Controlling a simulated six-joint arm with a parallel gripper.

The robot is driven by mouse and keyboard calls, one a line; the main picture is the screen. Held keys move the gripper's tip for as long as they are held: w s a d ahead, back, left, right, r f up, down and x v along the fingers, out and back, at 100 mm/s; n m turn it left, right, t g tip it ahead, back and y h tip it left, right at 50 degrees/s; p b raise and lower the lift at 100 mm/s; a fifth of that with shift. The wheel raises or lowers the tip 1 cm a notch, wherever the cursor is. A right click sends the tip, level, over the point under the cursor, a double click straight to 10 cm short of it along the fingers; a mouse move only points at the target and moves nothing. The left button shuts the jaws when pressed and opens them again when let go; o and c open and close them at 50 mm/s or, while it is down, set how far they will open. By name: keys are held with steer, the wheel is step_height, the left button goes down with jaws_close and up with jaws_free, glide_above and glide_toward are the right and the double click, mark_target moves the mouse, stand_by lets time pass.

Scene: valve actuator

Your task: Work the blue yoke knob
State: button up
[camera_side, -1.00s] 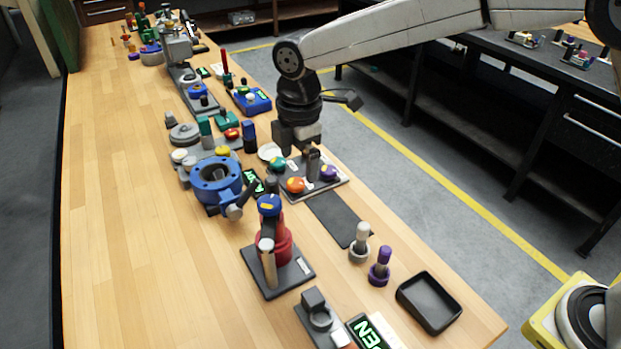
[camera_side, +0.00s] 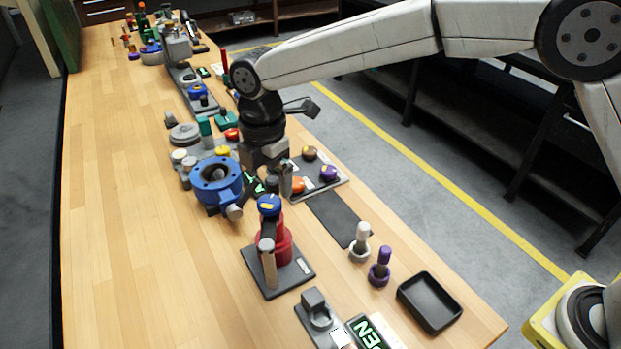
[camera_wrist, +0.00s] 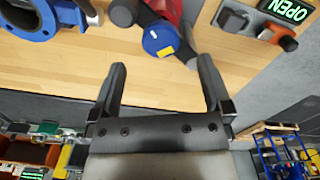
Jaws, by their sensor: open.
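The blue yoke knob (camera_side: 269,204), with a yellow mark on top, sits on a red valve body (camera_side: 275,243) on a dark base plate (camera_side: 297,277). A tan-ended lever (camera_side: 268,262) stands at the valve's near side. My gripper (camera_side: 279,187) is open and empty, just behind the knob in the side view. In the wrist view the knob (camera_wrist: 158,40) shows beyond my open fingers (camera_wrist: 162,66), roughly between their tips and apart from them. The red body is partly hidden behind the knob there.
A blue flanged valve (camera_side: 217,181) stands to the left. A plate with coloured knobs (camera_side: 326,181) lies behind my gripper. A white-topped peg (camera_side: 361,240), a purple peg (camera_side: 381,266) and a black tray (camera_side: 429,303) are to the right. The table's left side is clear.

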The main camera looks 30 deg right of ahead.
mark_target(271, 200)
steer(key=shift+f, duration=2.5)
steer(key=c, duration=1.3)
